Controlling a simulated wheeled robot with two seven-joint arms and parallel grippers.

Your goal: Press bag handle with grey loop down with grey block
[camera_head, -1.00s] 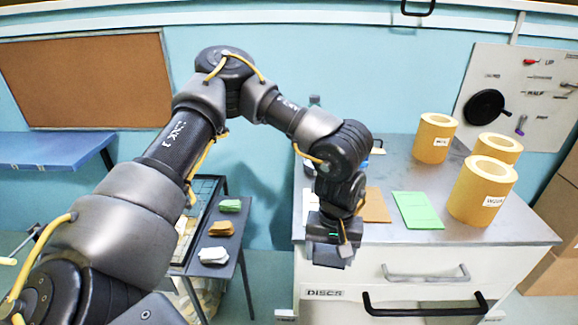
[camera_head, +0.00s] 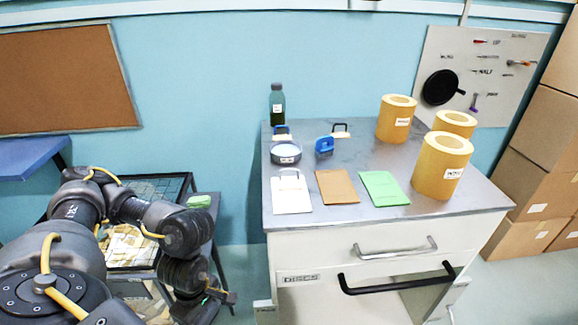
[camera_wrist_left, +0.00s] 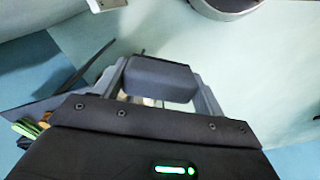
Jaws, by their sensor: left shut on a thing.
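A white bag (camera_head: 291,195) lies flat at the front left of the cabinet top, with a thin grey loop (camera_head: 289,172) at its back edge. In the left wrist view a dark grey block (camera_wrist_left: 160,80) sits between the fingers of my left gripper (camera_wrist_left: 158,88), which is shut on it. In the head view my left gripper (camera_head: 217,296) hangs low, left of the cabinet and apart from the bag; the block is hard to make out there. My right gripper is in neither view.
The cabinet top (camera_head: 425,205) also holds a brown bag (camera_head: 337,187), a green bag (camera_head: 384,189), a round tin (camera_head: 286,153), a blue item (camera_head: 324,145), a bottle (camera_head: 277,105) and yellow rolls (camera_head: 442,166). A drawer handle (camera_head: 395,248) and a black bar (camera_head: 395,284) project in front.

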